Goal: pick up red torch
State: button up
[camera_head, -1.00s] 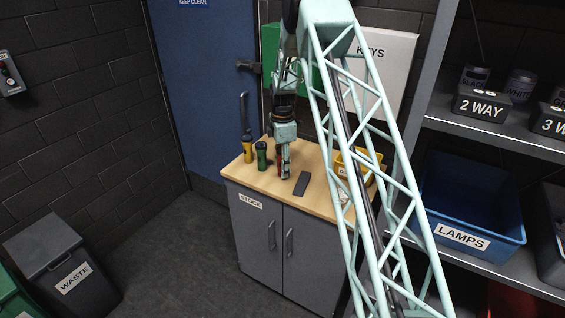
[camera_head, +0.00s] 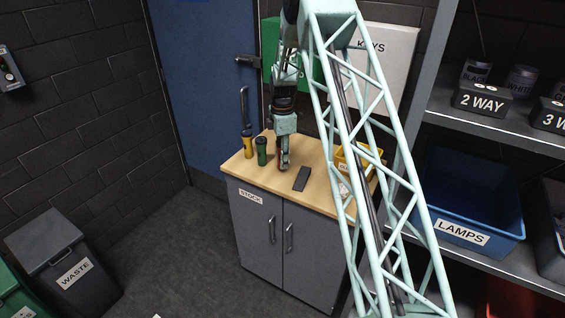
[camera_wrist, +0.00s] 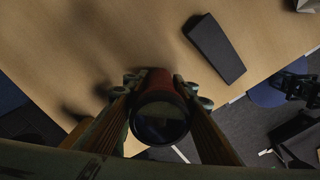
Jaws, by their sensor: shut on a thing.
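The red torch (camera_wrist: 160,82) stands between the fingers of my gripper (camera_wrist: 162,92) in the wrist view, its dark lens end towards the camera. My gripper is shut on it from above. In the head view my gripper (camera_head: 284,160) is at the top of the stock cabinet, just right of the green torch, and its fingers hide most of the red torch. I cannot tell whether the red torch touches the top.
A green torch (camera_head: 261,151) and a yellow torch (camera_head: 248,146) stand left of my gripper. A dark flat block (camera_head: 301,179) lies to the right, also in the wrist view (camera_wrist: 214,48). A yellow bin (camera_head: 345,163) stands farther right on the wooden top (camera_head: 270,181).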

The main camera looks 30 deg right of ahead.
jog(key=shift+r, duration=1.25)
jog(key=s+d, duration=0.1)
jog(key=s, duration=0.4)
jog(key=s+d+r+b, duration=0.1)
jog(key=s+d, duration=0.1)
jog(key=s, duration=0.3)
jog(key=s+d, duration=0.1)
jog(key=s, duration=0.4)
jog(key=shift+s+d+r+b, duration=0.2)
jog(key=shift+b, duration=0.1)
